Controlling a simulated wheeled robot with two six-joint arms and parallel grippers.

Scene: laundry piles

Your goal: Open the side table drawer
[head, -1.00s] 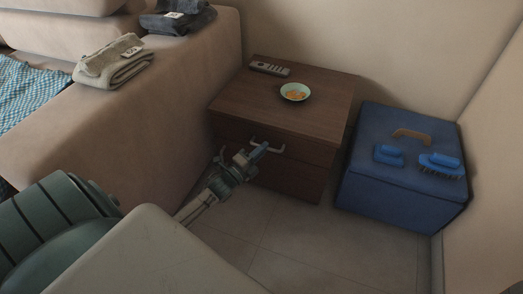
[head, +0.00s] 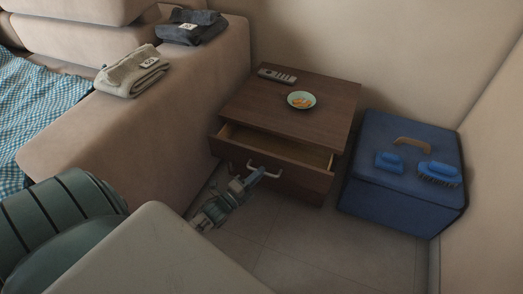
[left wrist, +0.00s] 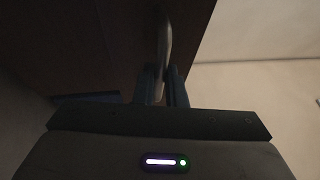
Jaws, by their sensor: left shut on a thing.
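The side table (head: 300,112) is dark brown wood and stands against the wall. Its upper drawer (head: 290,180) is pulled partly out, and the pale inside (head: 270,143) shows as a strip. A light metal handle (head: 266,170) sits on the drawer front. My left gripper (head: 246,180) is at the drawer front, with its fingers shut on the handle. In the left wrist view the handle (left wrist: 164,45) stands between the two fingers (left wrist: 163,85), close to the dark drawer front. My right gripper is not in view.
A blue box (head: 362,200) with brushes stands to the right. A beige sofa (head: 150,135) with folded clothes is on the left. Tiled floor (head: 310,240) in front is clear.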

